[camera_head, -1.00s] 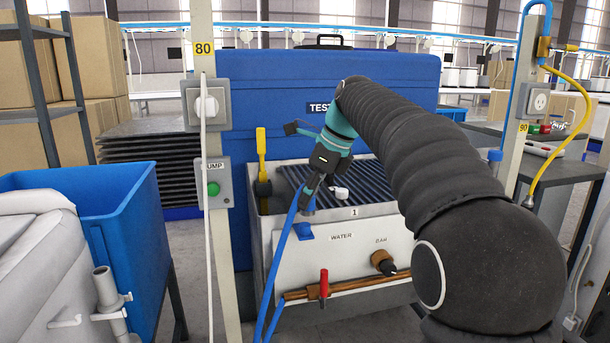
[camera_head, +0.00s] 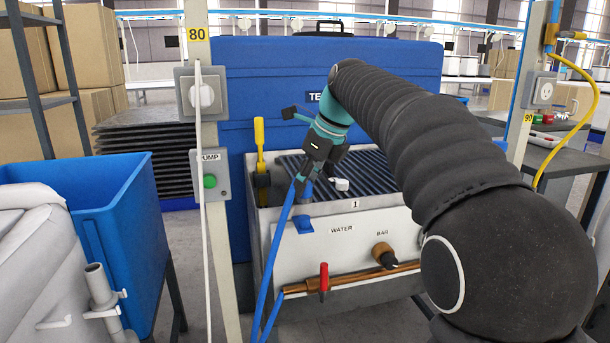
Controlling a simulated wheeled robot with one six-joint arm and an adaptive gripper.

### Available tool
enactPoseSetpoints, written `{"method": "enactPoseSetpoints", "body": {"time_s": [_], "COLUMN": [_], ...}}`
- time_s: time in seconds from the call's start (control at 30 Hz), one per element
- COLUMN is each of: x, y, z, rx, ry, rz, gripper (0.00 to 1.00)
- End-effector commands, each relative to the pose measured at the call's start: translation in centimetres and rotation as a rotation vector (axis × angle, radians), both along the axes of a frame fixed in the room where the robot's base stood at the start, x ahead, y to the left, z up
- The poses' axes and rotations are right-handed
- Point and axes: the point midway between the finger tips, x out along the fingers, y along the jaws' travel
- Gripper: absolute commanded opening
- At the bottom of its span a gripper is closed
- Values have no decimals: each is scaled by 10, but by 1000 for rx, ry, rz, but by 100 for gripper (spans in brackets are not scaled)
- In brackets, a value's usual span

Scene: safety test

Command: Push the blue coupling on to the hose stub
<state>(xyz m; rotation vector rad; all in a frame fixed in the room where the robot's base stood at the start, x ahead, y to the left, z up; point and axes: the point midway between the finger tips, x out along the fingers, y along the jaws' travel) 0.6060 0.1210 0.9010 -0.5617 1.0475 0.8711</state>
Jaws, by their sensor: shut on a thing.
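My gripper (camera_head: 301,187) is over the front left corner of the white water test tank (camera_head: 335,260), pointing down. Its dark fingers are shut at the upper end of a blue hose (camera_head: 277,245), where the blue coupling sits, mostly hidden by the fingers. A short bluish upright piece (camera_head: 306,192) shows right beside the fingertips, perhaps the hose stub. I cannot tell whether the coupling touches it. A blue bracket (camera_head: 304,224) is on the tank front just below.
The post with the pump switch (camera_head: 209,174) and a blue bin (camera_head: 120,215) are further left.

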Motion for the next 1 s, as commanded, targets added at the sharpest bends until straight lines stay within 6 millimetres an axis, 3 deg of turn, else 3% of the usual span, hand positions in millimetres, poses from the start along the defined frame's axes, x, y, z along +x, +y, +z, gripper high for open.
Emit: {"method": "enactPoseSetpoints", "body": {"time_s": [0.4, 1.0], "x": [-1, -1], "y": [0, 0], "z": [-35, -41], "rx": [0, 0], "ry": [0, 0], "rz": [1, 1], "gripper": [0, 0]}}
